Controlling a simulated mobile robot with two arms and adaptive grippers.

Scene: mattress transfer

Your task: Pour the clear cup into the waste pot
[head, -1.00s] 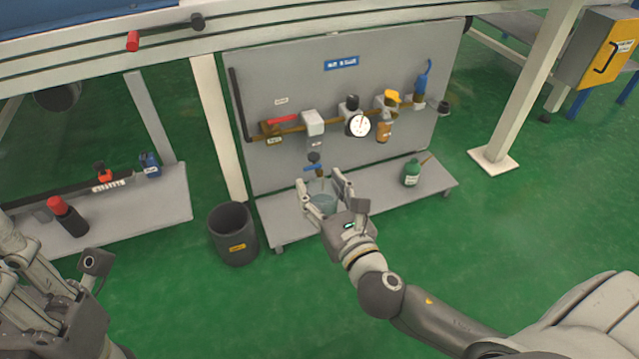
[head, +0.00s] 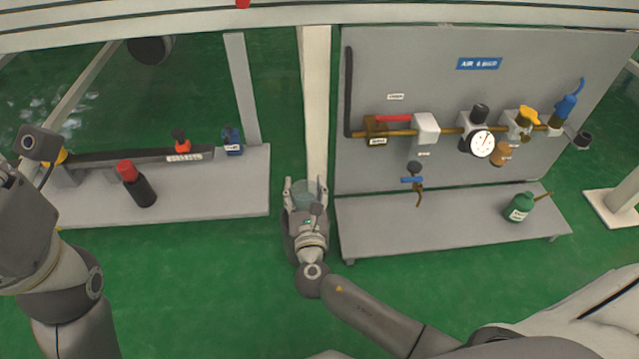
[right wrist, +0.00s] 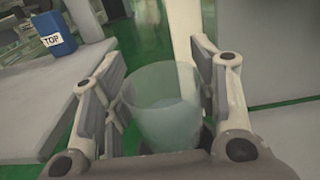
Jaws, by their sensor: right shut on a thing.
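The clear cup (head: 309,192) is held between the fingers of my right gripper (head: 305,187), left of the board's low shelf. In the right wrist view the cup (right wrist: 163,103) stands roughly upright, with a bluish tint in its lower part. My right gripper (right wrist: 160,110) is shut on it there.
A pale post (head: 315,100) stands just behind the cup. The left bench (head: 215,195) holds a black bottle with a red cap (head: 138,186) and a blue block (head: 232,142). Green floor is open in front.

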